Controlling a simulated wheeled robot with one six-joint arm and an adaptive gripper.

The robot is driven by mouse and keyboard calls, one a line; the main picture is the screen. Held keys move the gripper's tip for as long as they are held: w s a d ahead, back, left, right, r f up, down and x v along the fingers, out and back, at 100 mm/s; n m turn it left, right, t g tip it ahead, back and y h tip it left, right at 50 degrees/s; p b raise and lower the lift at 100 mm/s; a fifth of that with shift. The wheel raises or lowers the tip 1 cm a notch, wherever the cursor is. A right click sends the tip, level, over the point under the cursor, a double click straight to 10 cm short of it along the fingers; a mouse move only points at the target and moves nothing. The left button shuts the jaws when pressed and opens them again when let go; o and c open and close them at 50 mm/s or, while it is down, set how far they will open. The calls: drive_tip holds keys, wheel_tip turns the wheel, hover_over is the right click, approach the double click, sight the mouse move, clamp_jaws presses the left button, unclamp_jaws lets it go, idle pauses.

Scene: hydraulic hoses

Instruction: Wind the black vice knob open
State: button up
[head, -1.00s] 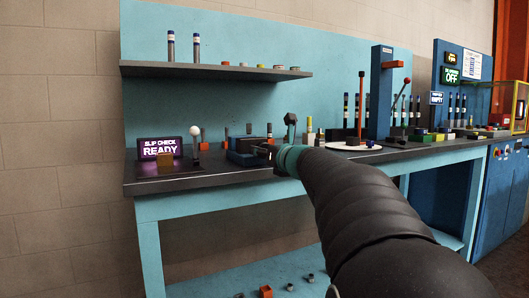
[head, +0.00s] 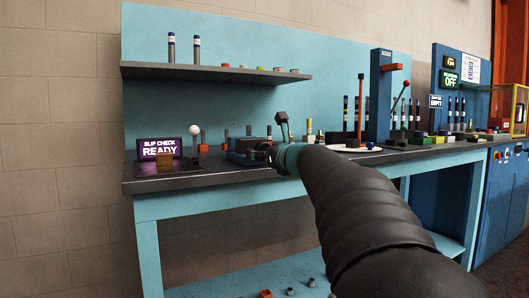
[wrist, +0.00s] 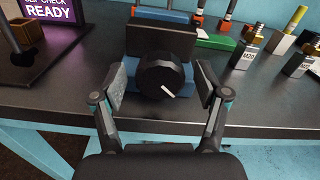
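The black vice knob (wrist: 165,77) is a round dial with a white mark pointing to the lower right. It sits on the front of the vice, which has a black jaw block (wrist: 161,43) and a blue body (wrist: 178,18). My gripper (wrist: 160,83) is open, with one finger on each side of the knob. The left finger shows a gap to the knob; the right finger is very close, and I cannot tell if it touches. In the head view my gripper (head: 265,153) is in front of the vice (head: 240,158) and partly hides it; the knob is hidden there.
A "SLIP CHECK READY" sign (head: 160,148) and a white-balled lever (head: 194,131) stand left of the vice. Hose fittings (wrist: 248,58) stand on the bench at right. A shelf (head: 215,73) hangs above.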

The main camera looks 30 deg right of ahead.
drive_tip(key=s, duration=1.2)
drive_tip(key=shift+d, duration=0.2)
